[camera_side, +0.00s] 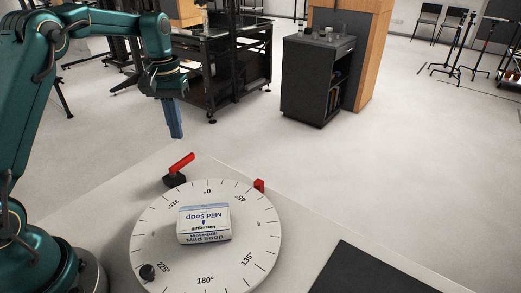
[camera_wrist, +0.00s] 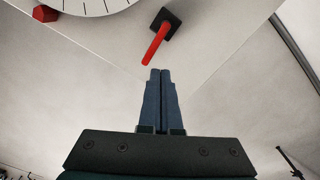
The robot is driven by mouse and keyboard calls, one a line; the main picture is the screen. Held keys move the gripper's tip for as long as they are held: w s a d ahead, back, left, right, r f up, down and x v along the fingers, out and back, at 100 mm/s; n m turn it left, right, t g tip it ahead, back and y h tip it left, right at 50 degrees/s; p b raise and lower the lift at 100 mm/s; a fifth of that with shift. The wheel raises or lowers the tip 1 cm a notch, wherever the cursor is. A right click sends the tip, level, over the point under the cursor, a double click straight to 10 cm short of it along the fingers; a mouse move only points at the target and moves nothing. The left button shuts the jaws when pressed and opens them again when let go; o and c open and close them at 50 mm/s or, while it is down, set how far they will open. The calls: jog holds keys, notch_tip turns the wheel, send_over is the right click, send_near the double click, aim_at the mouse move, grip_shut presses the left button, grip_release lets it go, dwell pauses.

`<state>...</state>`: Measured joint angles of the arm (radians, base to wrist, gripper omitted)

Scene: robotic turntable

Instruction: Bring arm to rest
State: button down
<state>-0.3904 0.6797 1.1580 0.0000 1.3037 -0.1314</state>
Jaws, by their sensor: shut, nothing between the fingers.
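My gripper (camera_side: 176,136) hangs at the end of my green arm, pointing down, above and behind the table's far corner in the side view. Its blue fingers are together and hold nothing; in the wrist view the closed fingertips (camera_wrist: 160,72) point toward the table corner. The white round turntable (camera_side: 255,225) lies on the table, marked with degree numbers. A white and blue soap box (camera_side: 204,224) lies on it near the middle. The gripper is well apart from both.
A red lever (camera_side: 181,162) on a black base stands beside the turntable and also shows in the wrist view (camera_wrist: 156,46). A red marker (camera_side: 259,185) is at the turntable's rim. A black knob (camera_side: 147,272) sits on the dial. A dark mat (camera_side: 365,272) lies at right.

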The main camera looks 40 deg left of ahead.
jog(key=s+d+r+m+t, duration=0.35)
jog(key=s+d+r, duration=0.25)
jog(key=d+r, duration=0.45)
jog(key=s+d+f+m+t, duration=0.1)
jog(key=s+f, duration=0.1)
jog(key=s, duration=0.4)
jog(key=s+d+f+m+t, duration=0.1)
jog(key=s+d+f, duration=0.1)
jog(key=s, duration=0.4)
jog(key=shift+s+d+f, duration=0.15)
jog(key=shift+s+f, duration=0.1)
jog(key=shift+s, duration=0.1)
jog(key=shift+m, duration=0.25)
